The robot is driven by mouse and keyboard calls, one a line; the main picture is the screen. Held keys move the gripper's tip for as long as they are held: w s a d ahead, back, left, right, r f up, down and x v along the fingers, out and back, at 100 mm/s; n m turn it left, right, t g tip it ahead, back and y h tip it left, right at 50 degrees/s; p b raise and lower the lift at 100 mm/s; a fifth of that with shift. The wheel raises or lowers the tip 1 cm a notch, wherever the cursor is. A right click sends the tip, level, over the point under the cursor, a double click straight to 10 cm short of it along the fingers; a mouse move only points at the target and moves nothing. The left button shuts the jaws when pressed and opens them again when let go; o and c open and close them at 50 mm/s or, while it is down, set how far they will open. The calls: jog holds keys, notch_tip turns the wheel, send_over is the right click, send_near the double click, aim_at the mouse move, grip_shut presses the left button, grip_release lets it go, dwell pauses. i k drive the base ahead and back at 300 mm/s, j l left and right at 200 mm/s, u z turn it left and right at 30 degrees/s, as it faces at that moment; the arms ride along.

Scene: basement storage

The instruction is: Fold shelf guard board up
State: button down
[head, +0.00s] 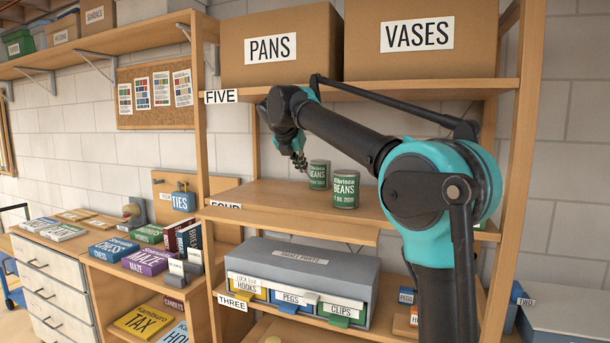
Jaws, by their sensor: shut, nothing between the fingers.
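The shelf guard board (300,225) appears to be the pale wooden strip hanging down along the front edge of shelf four (260,193). My gripper (300,164) points down above shelf four, left of two green bean cans. It is shut and empty, and looks apart from the board, above and behind it. The exact gap to the near can (319,174) is hard to tell. The second can (345,189) stands upright to its right.
Boxes marked PANS (270,48) and VASES (418,38) stand on shelf five above my arm. A grey small parts cabinet (300,262) with several drawers sits on shelf three below. Books and boxes cover the bench at left. The left part of shelf four is clear.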

aim_at(277, 226)
jog(key=k+j, duration=0.25)
jog(key=k, duration=0.2)
jog(key=k+j, duration=0.25)
jog(key=k, duration=0.25)
